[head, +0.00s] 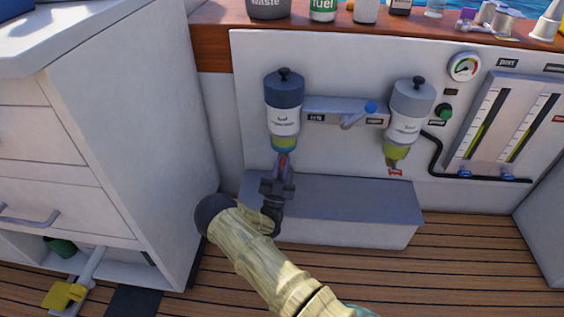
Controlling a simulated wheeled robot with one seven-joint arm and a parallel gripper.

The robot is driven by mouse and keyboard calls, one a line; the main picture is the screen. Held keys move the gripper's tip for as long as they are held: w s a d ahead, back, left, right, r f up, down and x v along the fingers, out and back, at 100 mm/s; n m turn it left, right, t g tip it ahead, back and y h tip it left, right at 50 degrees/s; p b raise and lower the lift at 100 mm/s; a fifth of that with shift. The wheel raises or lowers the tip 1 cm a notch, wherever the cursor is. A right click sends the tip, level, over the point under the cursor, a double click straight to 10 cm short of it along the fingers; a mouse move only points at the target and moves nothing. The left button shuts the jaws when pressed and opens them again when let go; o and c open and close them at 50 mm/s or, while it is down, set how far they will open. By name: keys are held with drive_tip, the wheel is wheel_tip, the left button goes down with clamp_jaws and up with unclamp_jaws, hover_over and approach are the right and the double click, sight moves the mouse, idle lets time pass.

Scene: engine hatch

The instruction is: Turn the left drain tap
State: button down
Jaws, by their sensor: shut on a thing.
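Two fuel filters hang on the white panel. The left filter (284,112) has a dark blue top, a white label and a yellow-green bowl with a blue tint at its foot. The left drain tap (283,161) is under that bowl, red and mostly covered by my gripper. My gripper (282,172) points up from below, shut on the tap. The right filter (408,115) has a grey top and a yellow-green bowl, with its own red drain tap (395,171) below. A valve lever (358,116) with a blue knob sits on the plate between the filters.
A grey step box (345,205) stands below the filters, under my gripper. A white drawer cabinet (120,150) closes off the left side. Two sight gauges (496,125) and a black hose lie to the right. Cans and bottles stand on the wooden ledge (390,28) above.

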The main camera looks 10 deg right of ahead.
drive_tip(key=shift+s+n+t+y+p, duration=0.1)
drive_tip(key=shift+n+t+y+p, duration=0.7)
drive_tip(key=shift+n+y, duration=1.7)
drive_tip(key=shift+f+n+t, duration=0.1)
drive_tip(key=shift+n+t, duration=0.3)
drive_tip(key=shift+b, duration=0.3)
drive_tip(key=c, duration=1.7)
unclamp_jaws()
drive_tip(key=shift+p, duration=0.3)
drive_tip(key=shift+s+f+p, duration=0.15)
drive_tip(key=shift+s+p, duration=0.1)
drive_tip(key=shift+p, duration=0.05)
drive_tip(key=s+a+p, duration=0.3)
drive_tip(key=s+p, duration=0.2)
drive_tip(key=s, duration=0.6)
drive_tip(key=shift+s+a+f+p, duration=0.25)
drive_tip(key=shift+s+a+p, duration=0.05)
drive_tip(key=shift+s+a, duration=0.1)
